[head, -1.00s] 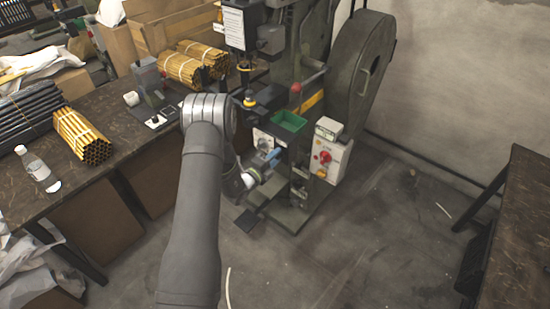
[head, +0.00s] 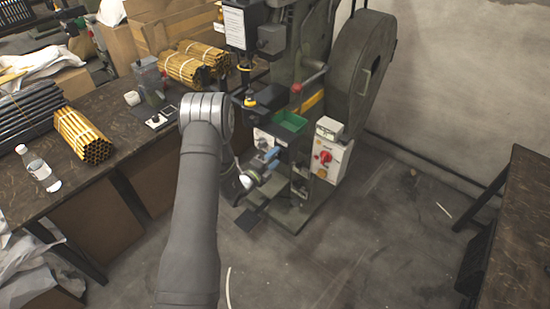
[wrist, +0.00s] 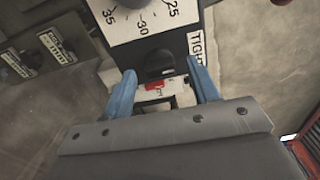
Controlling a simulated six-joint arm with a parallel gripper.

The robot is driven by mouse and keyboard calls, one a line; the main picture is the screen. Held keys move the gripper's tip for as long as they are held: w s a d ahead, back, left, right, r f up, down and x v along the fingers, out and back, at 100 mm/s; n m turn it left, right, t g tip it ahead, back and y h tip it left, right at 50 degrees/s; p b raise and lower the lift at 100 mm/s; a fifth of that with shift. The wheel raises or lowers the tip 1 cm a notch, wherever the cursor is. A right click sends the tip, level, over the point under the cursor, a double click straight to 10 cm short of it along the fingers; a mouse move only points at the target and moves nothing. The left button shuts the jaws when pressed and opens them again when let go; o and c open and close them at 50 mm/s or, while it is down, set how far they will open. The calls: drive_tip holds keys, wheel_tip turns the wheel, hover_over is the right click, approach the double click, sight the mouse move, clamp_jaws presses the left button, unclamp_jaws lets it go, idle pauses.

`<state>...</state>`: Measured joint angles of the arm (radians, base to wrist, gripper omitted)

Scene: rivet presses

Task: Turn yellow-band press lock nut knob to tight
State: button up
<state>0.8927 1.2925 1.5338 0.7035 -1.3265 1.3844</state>
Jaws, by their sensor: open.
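The yellow-band press (head: 312,103) is the dark green machine right of my arm in the head view. My gripper (head: 270,159) is at its low front, below the green bin. In the wrist view, my gripper (wrist: 162,88) is open, with one blue fingertip on each side of a dark rounded part. This part may be the lock nut knob (wrist: 158,62); I cannot tell for sure. A small red piece (wrist: 154,86) shows between the fingers. A TIGHT label (wrist: 197,48) is just right of the right fingertip. I cannot tell whether the fingers touch anything.
A white dial plate (wrist: 150,20) reading 35, 30, 25 is above the fingers. A green bin (head: 289,121) and a control box with a red knob (head: 326,158) are close by on the press. A workbench (head: 105,125) stands left. The floor at front right is mostly clear.

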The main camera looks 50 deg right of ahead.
drive_tip(key=a, duration=1.6)
drive_tip(key=shift+a, duration=0.25)
drive_tip(key=d, duration=1.7)
drive_tip(key=shift+d, duration=0.3)
drive_tip(key=shift+a, duration=0.1)
